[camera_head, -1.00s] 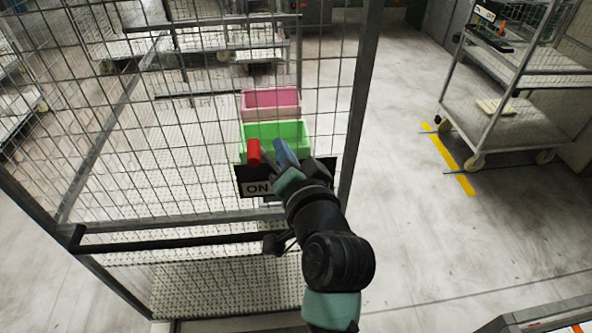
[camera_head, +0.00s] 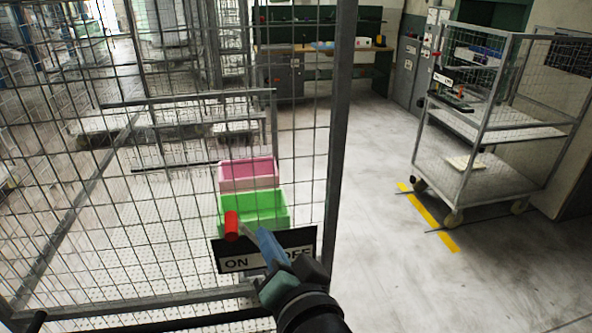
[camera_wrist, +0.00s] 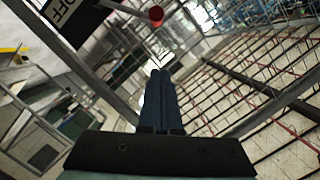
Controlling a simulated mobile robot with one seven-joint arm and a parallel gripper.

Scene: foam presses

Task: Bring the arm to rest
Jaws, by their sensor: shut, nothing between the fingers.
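My gripper (camera_head: 266,243) is at the bottom middle of the head view, its blue fingers shut and empty. It is in front of a black switch panel (camera_head: 304,239) with white ON and OFF labels. The OFF label is partly hidden behind my gripper. A red lever knob (camera_head: 231,225) is just left of the fingertips, above the ON label. In the wrist view the shut fingers (camera_wrist: 160,75) point up the picture, and the red knob (camera_wrist: 156,16) shows beyond their tips, apart from them in the picture.
The panel is at a wire mesh fence with a metal post (camera_head: 337,150). Green (camera_head: 285,211) and pink (camera_head: 249,172) bins are behind the panel. A mesh-sided trolley (camera_head: 481,140) stands at right near a yellow floor line (camera_head: 428,218). The floor between is clear.

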